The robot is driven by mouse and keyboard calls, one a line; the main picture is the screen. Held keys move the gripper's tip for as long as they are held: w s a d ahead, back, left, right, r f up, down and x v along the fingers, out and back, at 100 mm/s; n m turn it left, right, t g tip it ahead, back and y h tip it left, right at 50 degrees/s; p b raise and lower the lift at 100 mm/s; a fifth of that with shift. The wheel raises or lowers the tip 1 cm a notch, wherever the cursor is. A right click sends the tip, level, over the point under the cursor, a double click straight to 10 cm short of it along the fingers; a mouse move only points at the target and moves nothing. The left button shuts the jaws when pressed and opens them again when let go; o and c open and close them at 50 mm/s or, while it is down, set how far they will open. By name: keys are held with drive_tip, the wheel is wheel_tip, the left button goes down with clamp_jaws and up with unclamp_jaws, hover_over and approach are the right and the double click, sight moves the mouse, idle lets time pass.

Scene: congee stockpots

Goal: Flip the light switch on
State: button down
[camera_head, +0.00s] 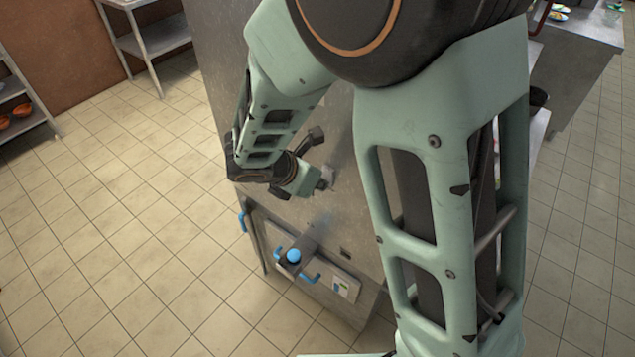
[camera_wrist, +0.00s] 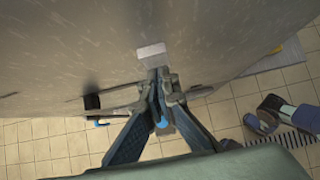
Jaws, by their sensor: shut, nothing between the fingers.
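A small pale grey block, which looks like the light switch (camera_wrist: 151,50), is on the grey metal panel just beyond my fingertips in the wrist view. Whether its lever is up or down cannot be told. My gripper (camera_wrist: 160,82) is shut and empty, with its tips just below the block. I cannot tell whether they touch it. In the head view my gripper (camera_head: 318,181) is close to the metal panel (camera_head: 225,60), and the switch area is largely hidden by it.
Below the gripper, a cabinet front has a blue knob (camera_head: 293,256), blue handles and a dark slot (camera_head: 345,253). Tiled floor (camera_head: 100,230) is open to the left. A shelf with orange bowls (camera_head: 18,112) stands at the far left. A metal table (camera_head: 575,50) is at upper right.

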idle(0.3)
drive_tip(key=shift+r+p, duration=0.8)
drive_tip(key=shift+p, duration=0.05)
